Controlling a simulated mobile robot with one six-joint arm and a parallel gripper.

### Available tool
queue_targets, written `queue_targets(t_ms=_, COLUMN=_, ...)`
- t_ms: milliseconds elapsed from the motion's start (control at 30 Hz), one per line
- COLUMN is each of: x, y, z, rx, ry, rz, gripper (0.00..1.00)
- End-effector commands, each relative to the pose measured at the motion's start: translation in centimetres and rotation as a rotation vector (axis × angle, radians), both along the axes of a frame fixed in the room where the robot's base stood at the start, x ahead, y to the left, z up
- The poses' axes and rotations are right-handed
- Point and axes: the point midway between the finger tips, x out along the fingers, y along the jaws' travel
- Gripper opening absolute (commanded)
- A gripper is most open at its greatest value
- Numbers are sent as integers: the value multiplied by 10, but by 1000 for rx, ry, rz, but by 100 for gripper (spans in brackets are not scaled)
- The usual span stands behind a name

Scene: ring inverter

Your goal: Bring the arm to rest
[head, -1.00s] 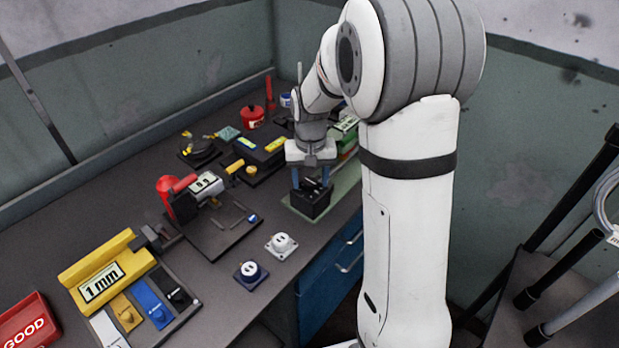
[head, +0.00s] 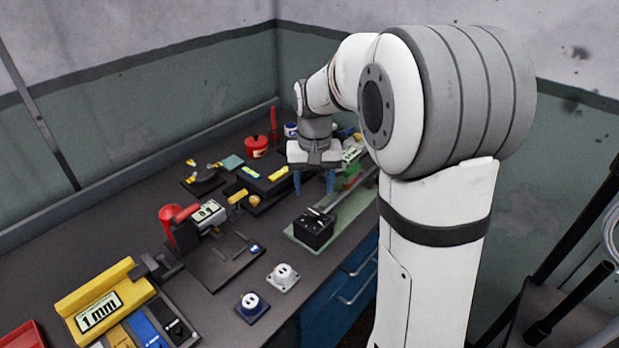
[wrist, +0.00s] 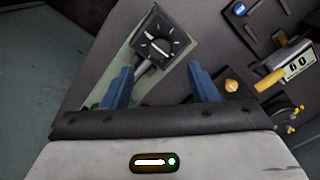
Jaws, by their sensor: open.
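My gripper (head: 313,185) is open, its two blue fingers apart and empty, raised above the bench. In the head view it is beyond and above a black box (head: 314,230) with a lever on top, which sits on a pale green mat (head: 346,213). In the wrist view my gripper (wrist: 160,88) points down with its fingers spread. The black box with its dial face and grey lever (wrist: 155,48) lies just ahead of the fingertips there, apart from them. My arm reaches over the bench from the right.
A red-handled fixture (head: 180,222), a yellow 1 mm block (head: 100,305), a white socket (head: 283,277) and a blue socket (head: 251,307) stand on the bench. A red pot (head: 257,147) is at the back. Walls stand behind and left. Bare bench (head: 80,225) lies at left.

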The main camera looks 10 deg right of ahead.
Motion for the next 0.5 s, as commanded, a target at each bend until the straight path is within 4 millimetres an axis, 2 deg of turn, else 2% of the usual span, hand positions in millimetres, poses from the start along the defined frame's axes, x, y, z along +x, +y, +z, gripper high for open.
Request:
queue_targets(t_ms=233, x=-4, y=0, z=3, rx=0, ry=-5, rz=2, gripper=53)
queue_targets(t_ms=367, x=-33, y=0, z=17, rx=0, ry=-41, rz=22, gripper=53)
queue_targets(t_ms=500, x=-81, y=0, z=31, rx=-3, ry=-98, rz=56, gripper=53)
